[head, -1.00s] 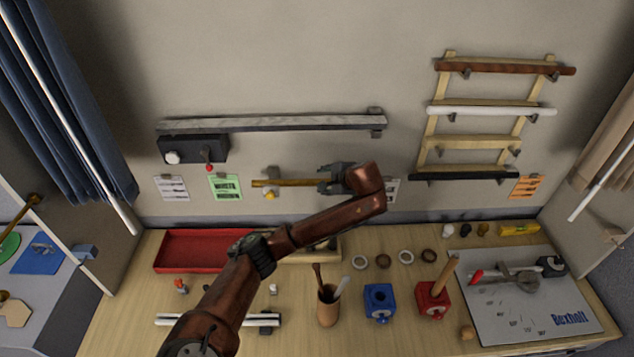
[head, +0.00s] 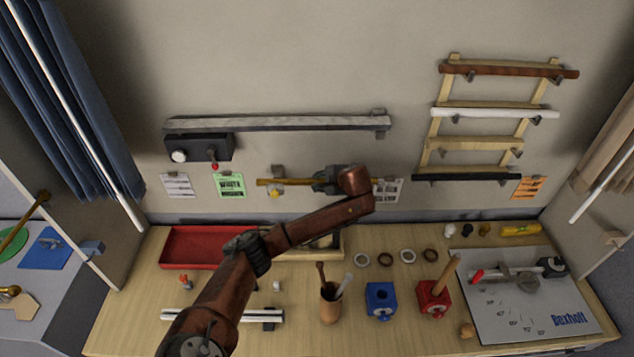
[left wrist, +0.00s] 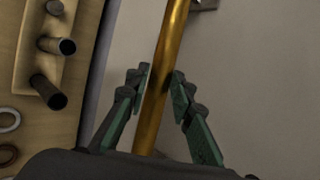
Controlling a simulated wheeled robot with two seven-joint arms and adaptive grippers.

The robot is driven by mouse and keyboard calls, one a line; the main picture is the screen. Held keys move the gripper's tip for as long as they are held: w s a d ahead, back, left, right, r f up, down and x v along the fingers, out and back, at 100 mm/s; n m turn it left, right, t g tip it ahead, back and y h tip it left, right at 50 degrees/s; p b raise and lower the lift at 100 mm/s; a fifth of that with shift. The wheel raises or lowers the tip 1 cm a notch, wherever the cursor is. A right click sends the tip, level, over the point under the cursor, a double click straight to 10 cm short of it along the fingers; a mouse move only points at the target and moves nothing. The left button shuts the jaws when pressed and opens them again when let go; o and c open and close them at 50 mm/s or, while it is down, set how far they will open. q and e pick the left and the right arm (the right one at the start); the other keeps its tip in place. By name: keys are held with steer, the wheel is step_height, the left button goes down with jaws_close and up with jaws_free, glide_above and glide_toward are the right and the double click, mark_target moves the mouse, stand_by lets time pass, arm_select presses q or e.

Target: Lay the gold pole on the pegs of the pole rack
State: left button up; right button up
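The gold pole (head: 290,182) lies level in front of the wall, left of centre. My left gripper (head: 326,181) is around its right part, with fingertips close against both sides in the left wrist view (left wrist: 162,80). The wooden pole rack (head: 480,106) is on the right of the wall. It holds a brown, a white and a black pole; its third rung (head: 472,143) is bare. My right gripper is not in view.
A long grey bar (head: 280,124) and a dark box (head: 198,148) are on the wall above the pole. Paper labels hang near it. A red tray (head: 196,262), cup, blue and red blocks and rings stand on the table below. The wall between pole and rack is mostly clear.

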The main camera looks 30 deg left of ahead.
arm_select(q)
jaws_close()
steer(key=shift+r, duration=0.2)
